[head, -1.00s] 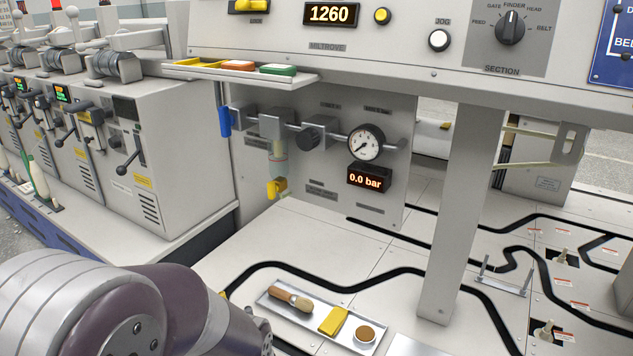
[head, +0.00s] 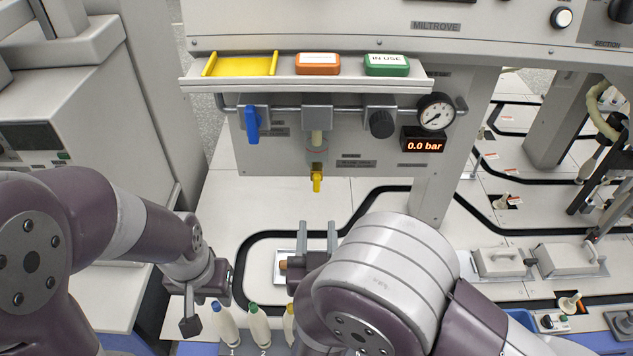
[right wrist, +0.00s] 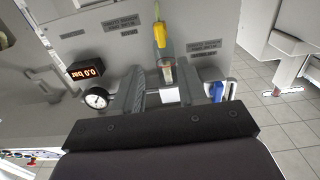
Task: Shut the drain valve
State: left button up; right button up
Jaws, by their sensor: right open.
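The drain valve is a small yellow lever (head: 317,181) hanging below the clear filter bowl (head: 317,150) under the shelf. It also shows in the upside-down right wrist view (right wrist: 160,35), pointing toward the top of the picture. My right gripper (head: 318,238) is open and empty, below and in front of the valve in the head view. Its fingers (right wrist: 175,88) stand apart in the right wrist view, not touching the lever. My left gripper (head: 200,298) is low at the left, away from the valve; its fingers do not show clearly.
A blue lever (head: 252,124) hangs left of the bowl. A black knob (head: 381,124), dial gauge (head: 435,112) and 0.0 bar display (head: 423,144) are to the right. The shelf (head: 300,83) juts out above. A grey post (head: 435,190) rises at the right.

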aim_at(317, 185)
jog(key=w+b, duration=0.1)
jog(key=w, duration=0.9)
jog(key=shift+w+a, duration=0.1)
jog(key=shift+w, duration=0.3)
jog(key=shift+c, duration=0.3)
grip_shut()
